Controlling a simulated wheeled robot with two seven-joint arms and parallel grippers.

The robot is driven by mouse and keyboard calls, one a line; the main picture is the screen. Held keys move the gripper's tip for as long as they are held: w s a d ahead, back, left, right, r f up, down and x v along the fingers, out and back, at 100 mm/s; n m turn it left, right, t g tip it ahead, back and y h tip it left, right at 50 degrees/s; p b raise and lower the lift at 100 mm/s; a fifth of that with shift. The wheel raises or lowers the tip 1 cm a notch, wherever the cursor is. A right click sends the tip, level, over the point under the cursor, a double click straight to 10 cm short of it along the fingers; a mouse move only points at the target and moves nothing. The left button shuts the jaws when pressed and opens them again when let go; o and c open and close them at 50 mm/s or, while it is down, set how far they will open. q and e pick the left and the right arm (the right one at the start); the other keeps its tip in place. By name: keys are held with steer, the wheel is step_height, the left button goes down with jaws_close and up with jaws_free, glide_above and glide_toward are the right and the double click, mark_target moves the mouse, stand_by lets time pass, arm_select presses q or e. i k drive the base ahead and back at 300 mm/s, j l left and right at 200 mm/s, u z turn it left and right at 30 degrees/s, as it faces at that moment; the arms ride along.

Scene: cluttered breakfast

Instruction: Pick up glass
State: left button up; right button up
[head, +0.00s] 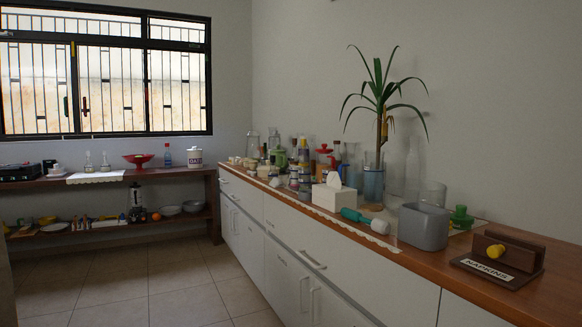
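A clear drinking glass (433,192) appears to stand upright on the wooden counter at the right, behind a grey square container (424,227) that hides its lower part. Other clear glassware shows too, such as a tall clear vessel (412,170) just left of it and a glass dome (252,144) at the counter's far end. I cannot tell which one is the task's glass. Neither of my grippers is in view.
The counter (555,290) is crowded with jars and bottles, a tissue box (334,194), a teal-handled utensil (364,221), a potted plant (373,183) and a napkin holder (500,258). A shelf unit (110,180) stands under the window. The tiled floor (150,284) is clear.

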mark_target(293, 176)
steer(key=i+j+u, duration=0.1)
steer(key=i+u, duration=0.6)
steer(key=i, duration=0.5)
steer(key=i+u, duration=0.15)
steer(key=i, duration=0.5)
steer(key=i+u, duration=0.1)
steer(key=i, duration=0.55)
steer(key=i+l+u, duration=0.15)
steer(key=i, duration=0.45)
steer(key=i+j+u, duration=0.1)
steer(key=i, duration=0.4)
steer(key=i+j+u, duration=0.1)
steer(key=i, duration=0.45)
steer(key=i+j+u, duration=0.1)
steer(key=i, duration=0.4)
steer(key=j, duration=0.1)
